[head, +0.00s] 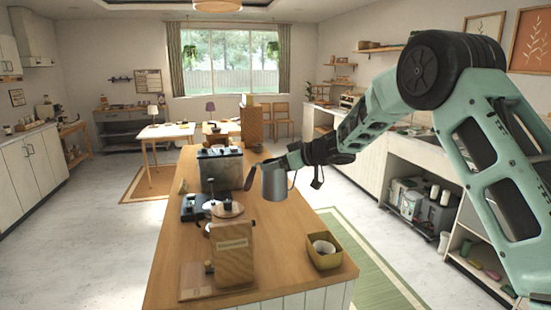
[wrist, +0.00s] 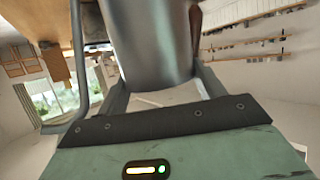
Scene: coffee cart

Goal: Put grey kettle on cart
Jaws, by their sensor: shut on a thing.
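The grey kettle (head: 274,184) is a metallic cylinder with a dark part at its left side. It hangs at the end of my arm, in front of the wooden-topped counter in the head view. My gripper (head: 296,162) is shut on it. In the wrist view the kettle (wrist: 150,40) fills the upper middle, between the two fingers of my gripper (wrist: 160,92). The exact grip point is hidden. I cannot tell for sure which piece of furniture is the cart; the long wooden-topped counter (head: 180,250) lies below and around the kettle.
On the counter stand a dark machine (head: 221,170), a wooden grinder-like box (head: 232,255) and a yellow-brown box with a cup (head: 324,262). A black scale-like device (head: 193,207) lies at its left.

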